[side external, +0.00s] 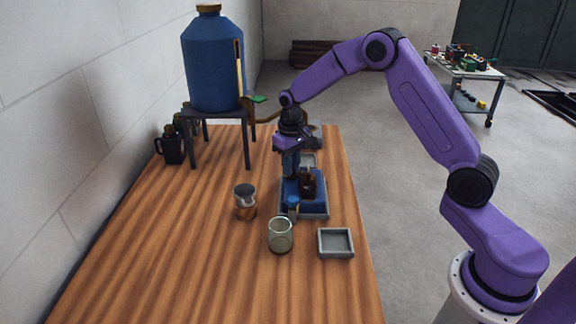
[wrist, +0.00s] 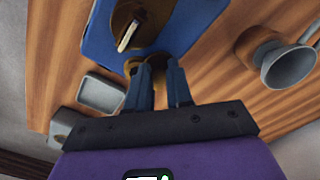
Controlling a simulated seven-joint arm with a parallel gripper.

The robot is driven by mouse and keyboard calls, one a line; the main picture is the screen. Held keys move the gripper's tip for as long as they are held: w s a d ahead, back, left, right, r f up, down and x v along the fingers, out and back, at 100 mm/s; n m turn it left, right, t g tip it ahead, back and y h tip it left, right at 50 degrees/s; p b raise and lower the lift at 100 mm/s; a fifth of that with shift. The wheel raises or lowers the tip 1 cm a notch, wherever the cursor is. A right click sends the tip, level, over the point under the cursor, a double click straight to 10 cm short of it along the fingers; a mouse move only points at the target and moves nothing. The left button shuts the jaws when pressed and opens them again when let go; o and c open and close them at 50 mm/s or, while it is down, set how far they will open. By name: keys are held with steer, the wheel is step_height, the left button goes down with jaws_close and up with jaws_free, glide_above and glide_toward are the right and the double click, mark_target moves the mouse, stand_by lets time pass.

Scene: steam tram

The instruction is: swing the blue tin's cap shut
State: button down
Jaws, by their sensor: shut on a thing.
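A low blue body, apparently the blue tin (side external: 289,187), sits on the table below my gripper (side external: 291,171). I cannot tell whether this piece belongs to the cap. A small blue-topped object (side external: 292,203) stands at the near left corner.
A metal cup (side external: 245,198), a glass jar (side external: 280,236) and a square grey tray (side external: 336,242) stand nearby. A large blue tank (side external: 213,62) on a dark stand (side external: 247,150) is at the back left, with a dark mug (side external: 171,147). The near table is clear.

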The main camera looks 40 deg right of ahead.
steer(key=n, duration=0.2)
steer(key=d+n, duration=0.1)
steer(key=n, duration=0.3)
steer(key=shift+d+n, duration=0.3)
steer(key=shift+d, duration=0.1)
steer(key=n, duration=0.2)
steer(key=d+n, duration=0.1)
steer(key=n, duration=0.1)
steer(key=w+n, duration=0.1)
steer(key=shift+d+n, duration=0.25)
steer(key=shift+n, duration=0.15)
steer(key=c, duration=1)
jaws_free()
steer(key=shift+r, duration=0.1)
step_height(320, 180, up, 17)
steer(key=shift+r, duration=0.15)
